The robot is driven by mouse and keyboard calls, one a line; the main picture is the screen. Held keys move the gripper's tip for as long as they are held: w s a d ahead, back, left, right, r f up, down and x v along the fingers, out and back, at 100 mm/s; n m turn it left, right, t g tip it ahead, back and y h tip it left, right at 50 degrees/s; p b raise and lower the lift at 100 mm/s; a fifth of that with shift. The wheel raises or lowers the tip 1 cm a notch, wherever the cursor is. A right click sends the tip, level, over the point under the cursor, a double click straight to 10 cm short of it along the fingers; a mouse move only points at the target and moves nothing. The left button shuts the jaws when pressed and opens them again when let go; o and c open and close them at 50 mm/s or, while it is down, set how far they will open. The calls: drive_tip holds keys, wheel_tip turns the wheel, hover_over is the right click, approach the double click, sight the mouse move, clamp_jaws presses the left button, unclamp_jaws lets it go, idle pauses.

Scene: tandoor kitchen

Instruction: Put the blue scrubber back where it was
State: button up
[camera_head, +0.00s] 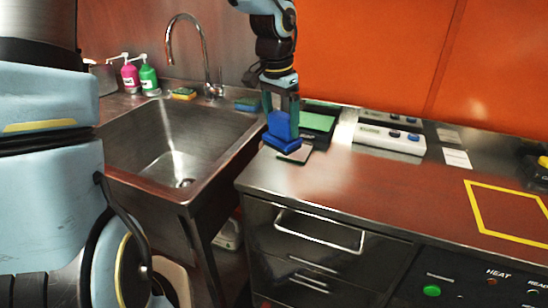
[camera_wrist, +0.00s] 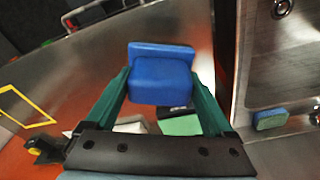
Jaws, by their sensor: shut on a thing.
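The blue scrubber (camera_head: 283,132) is a blue block with a wider flat base. My gripper (camera_head: 281,112) is shut on it from above. It is near the counter's left edge, beside the sink, and I cannot tell whether its base touches the counter. In the wrist view the blue scrubber (camera_wrist: 160,75) sits between the two green fingers of my gripper (camera_wrist: 162,85). A small dark flat piece with a light edge (camera_head: 296,156) lies on the counter just below it in the head view.
The steel sink (camera_head: 165,150) with a tap is at left. A blue-green sponge (camera_head: 248,104) lies on its rim, and a yellow-green sponge (camera_head: 184,94) near pink and green bottles (camera_head: 148,78). Behind are a green pad (camera_head: 318,122) and white box (camera_head: 388,140). The counter's middle is clear.

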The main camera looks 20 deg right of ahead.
wheel_tip(320, 180, down, 10)
drive_tip(key=shift+w+r+p, duration=0.1)
drive_tip(key=shift+r+p, duration=0.1)
drive_tip(key=shift+p, duration=0.25)
drive_tip(key=shift+f, duration=0.2)
drive_tip(key=o, duration=1.2)
drive_tip(key=shift+c, duration=0.2)
drive_tip(key=r, duration=0.4)
drive_tip(key=a+r, duration=0.1)
drive_tip(key=r, duration=0.7)
drive_tip(key=shift+s+a+r, duration=0.15)
drive_tip(key=shift+s+r, duration=0.05)
drive_tip(key=shift+s, duration=0.15)
drive_tip(key=s+a+f+n, duration=0.1)
drive_tip(key=a+n, duration=0.5)
drive_tip(key=a, duration=0.8)
drive_tip(key=s+a+f+n+t+y, duration=0.1)
drive_tip(key=a+f+n, duration=0.3)
drive_tip(key=a, duration=1)
drive_tip(key=shift+s+a+n, duration=0.35)
drive_tip(key=shift+s+n, duration=0.3)
drive_tip(key=shift+n, duration=0.35)
drive_tip(key=shift+f, duration=0.1)
